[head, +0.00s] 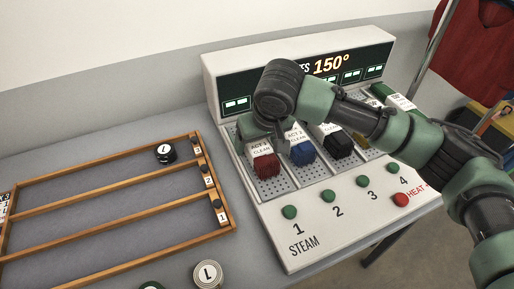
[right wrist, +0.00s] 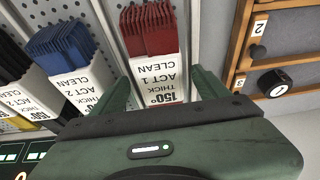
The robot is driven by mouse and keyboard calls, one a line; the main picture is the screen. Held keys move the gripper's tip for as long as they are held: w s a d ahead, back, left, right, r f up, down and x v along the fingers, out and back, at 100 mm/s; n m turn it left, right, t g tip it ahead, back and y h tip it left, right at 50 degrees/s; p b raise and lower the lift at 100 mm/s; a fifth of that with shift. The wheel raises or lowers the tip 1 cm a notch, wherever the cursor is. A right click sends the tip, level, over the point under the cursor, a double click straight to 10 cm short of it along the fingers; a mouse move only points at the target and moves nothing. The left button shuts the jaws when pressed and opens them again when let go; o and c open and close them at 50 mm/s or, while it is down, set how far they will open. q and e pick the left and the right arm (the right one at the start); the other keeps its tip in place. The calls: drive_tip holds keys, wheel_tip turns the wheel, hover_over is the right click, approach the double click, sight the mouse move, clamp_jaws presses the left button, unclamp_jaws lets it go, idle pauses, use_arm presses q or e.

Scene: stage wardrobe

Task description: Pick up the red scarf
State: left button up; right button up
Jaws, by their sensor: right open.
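The red scarf (head: 267,166) is a folded bundle with a white paper band reading ACT 1, CLEAN, THICK, 150°. It lies in the leftmost bay of the steam machine (head: 305,225). My right gripper (head: 262,133) is over the back end of this bay. In the right wrist view the scarf (right wrist: 150,38) points up between the two open green fingers of the gripper (right wrist: 163,88), which stand on either side of its band. I cannot tell whether the fingers touch it. My left gripper is not in view.
A blue bundle (head: 302,153) and a black bundle (head: 338,145) lie in neighbouring bays to the right, with a yellow one partly hidden. A wooden rack (head: 120,199) with dark knobs is on the grey table at left. Round L-marked discs (head: 207,274) lie nearby.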

drive_tip(key=c, duration=1.5)
drive_tip(key=shift+r, duration=0.15)
